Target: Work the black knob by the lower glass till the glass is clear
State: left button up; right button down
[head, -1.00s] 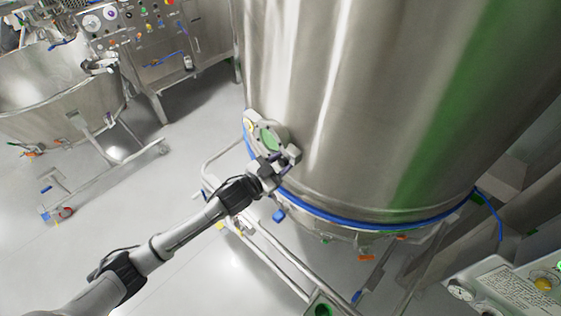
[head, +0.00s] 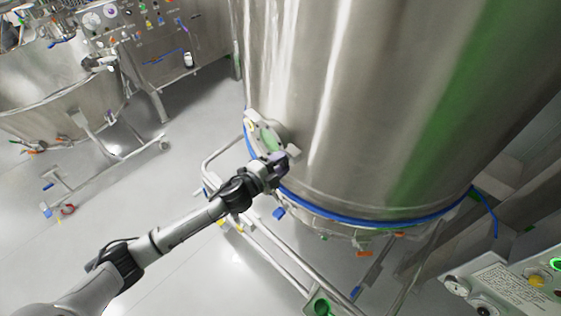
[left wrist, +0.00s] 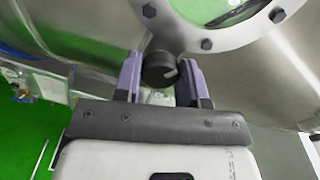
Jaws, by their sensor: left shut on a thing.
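The lower glass (head: 266,137) is a round, greenish sight window in a bolted pale flange low on the big steel vessel. In the left wrist view, part of the glass (left wrist: 205,8) shows at the top edge; I cannot tell how clear it is. The black knob (left wrist: 158,69) sits just below the flange, a round cap with a pale mark on its face. My left gripper (head: 282,160) is at the vessel wall beside the glass. In the left wrist view its purple fingers (left wrist: 159,78) are shut on the knob, one on each side. My right gripper is out of view.
The steel vessel (head: 350,110) fills the upper right, with a blue band (head: 345,220) around its base. A tubular frame (head: 262,247) stands below my left arm. A control panel (head: 510,285) is at lower right. A steel bowl (head: 50,105) stands at far left. Open floor lies between.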

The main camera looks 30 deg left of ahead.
pick_arm(q)
jog(key=shift+m, duration=0.9)
jog(key=o, duration=0.9)
jog(key=shift+b+v, duration=1.55)
jog(key=shift+v, duration=5.35)
